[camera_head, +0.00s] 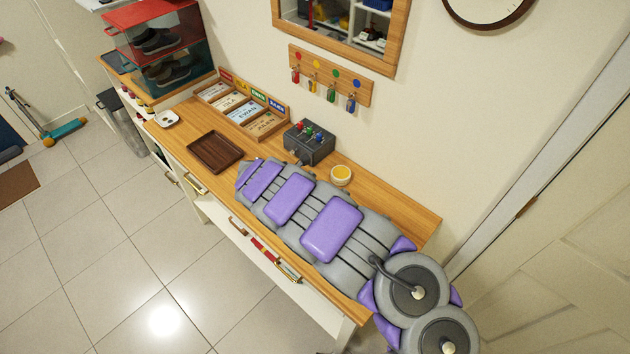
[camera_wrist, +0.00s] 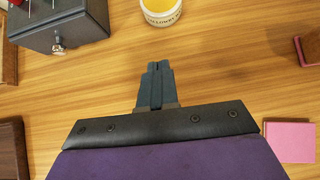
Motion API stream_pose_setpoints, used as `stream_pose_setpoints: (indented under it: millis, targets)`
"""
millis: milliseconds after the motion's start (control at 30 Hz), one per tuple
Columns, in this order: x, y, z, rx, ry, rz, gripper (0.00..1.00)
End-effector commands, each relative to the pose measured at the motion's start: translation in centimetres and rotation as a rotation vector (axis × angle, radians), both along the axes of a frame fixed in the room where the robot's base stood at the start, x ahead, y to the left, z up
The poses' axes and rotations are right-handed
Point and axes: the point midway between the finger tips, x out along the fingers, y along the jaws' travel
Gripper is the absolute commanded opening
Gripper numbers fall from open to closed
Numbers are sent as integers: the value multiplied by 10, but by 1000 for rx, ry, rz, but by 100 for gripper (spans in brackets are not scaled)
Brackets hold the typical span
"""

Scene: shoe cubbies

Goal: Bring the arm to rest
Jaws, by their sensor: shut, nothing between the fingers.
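My arm, grey with purple pads, stretches in the head view from the lower right up along the wooden console top (camera_head: 400,208). Its far end points towards the left part of the console; the fingertips are hidden in that view. In the wrist view my gripper (camera_wrist: 157,66) shows dark narrow fingers closed together, with nothing between them. It is over the bare wooden surface, below a yellow-filled white cup (camera_wrist: 162,14) in the picture and apart from it.
A dark grey key box (camera_head: 309,143) and the cup (camera_head: 341,175) stand beside my arm. A brown tray (camera_head: 215,152), card holders (camera_head: 242,110) and a white dish (camera_head: 165,118) lie farther left. A pink note pad (camera_wrist: 290,142) is right of my gripper.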

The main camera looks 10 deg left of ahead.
Motion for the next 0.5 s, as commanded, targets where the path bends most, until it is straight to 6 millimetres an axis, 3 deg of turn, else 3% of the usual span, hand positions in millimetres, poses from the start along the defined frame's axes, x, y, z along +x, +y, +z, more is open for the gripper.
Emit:
stream_pose_setpoints:
  millis: [167, 500]
  targets:
    - [-12, 7, 19, 0, -4, 1, 0]
    - [-17, 12, 21, -4, -2, -5, 0]
